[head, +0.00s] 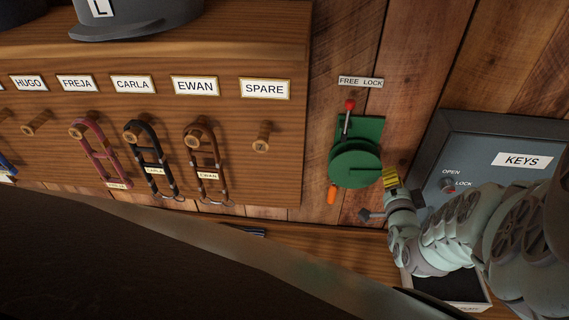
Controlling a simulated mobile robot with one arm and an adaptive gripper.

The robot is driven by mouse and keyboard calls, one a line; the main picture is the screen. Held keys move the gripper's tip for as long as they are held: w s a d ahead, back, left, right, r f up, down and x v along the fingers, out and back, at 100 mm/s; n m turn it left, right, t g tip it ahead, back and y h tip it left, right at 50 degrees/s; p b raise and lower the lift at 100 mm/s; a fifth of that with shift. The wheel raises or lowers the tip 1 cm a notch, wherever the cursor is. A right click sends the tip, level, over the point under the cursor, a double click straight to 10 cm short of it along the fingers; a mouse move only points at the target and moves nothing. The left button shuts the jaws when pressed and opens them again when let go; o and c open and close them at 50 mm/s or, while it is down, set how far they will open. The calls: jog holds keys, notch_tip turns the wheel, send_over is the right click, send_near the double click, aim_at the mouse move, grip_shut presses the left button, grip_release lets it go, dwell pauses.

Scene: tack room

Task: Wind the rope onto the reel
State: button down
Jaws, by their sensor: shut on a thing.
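The green reel (355,165) is mounted on the plank wall, below a plate reading FREE LOCK (361,82). A lever with a red knob (349,105) stands upright at its top. An orange grip (331,194) hangs at its lower left. My gripper (381,198) is just right of and below the reel, by a small yellow piece (390,178). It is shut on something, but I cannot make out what. I cannot tell whether it touches the reel. I cannot pick out any rope.
A grey KEYS box (490,160) with an OPEN/LOCK knob is close behind my arm on the right. A wooden rack (240,140) with name plates, pegs and several hanging straps is on the left. A large dark surface (140,270) fills the lower left.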

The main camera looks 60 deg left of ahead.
jog(key=shift+w, duration=0.1)
jog(key=c, duration=0.7)
grip_release()
jog(key=shift+c, duration=0.2)
jog(key=shift+r, duration=0.2)
jog(key=shift+r, duration=0.75)
jog(key=shift+d+r, duration=0.15)
jog(key=shift+r, duration=3.95)
jog(key=shift+c, duration=0.3)
